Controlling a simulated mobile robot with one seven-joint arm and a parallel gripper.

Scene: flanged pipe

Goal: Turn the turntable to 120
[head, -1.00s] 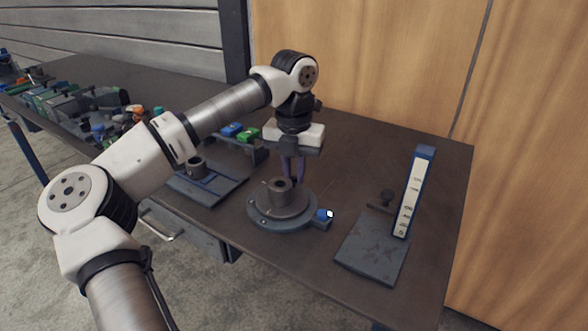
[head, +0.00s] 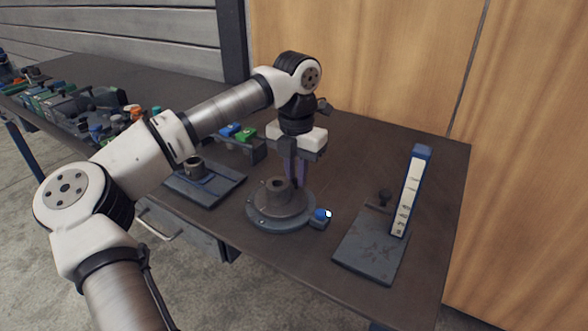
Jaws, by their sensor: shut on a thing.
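The turntable (head: 262,219) is a round grey disc near the front edge of the bench. A flanged pipe piece (head: 272,199) stands upright on its middle. A small block with a blue and white top (head: 322,214) sits at its right side. My gripper (head: 295,183) points down at the far right rim of the turntable, behind the pipe. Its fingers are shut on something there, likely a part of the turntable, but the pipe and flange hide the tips. The angle marks are too small to read.
A stand with a white scale (head: 406,197) on a dark base plate (head: 368,248) is to the right. A dark plate with a short cylinder (head: 195,168) is to the left. Blue and green blocks (head: 244,134) stand behind it. Several small parts crowd the bench's far left.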

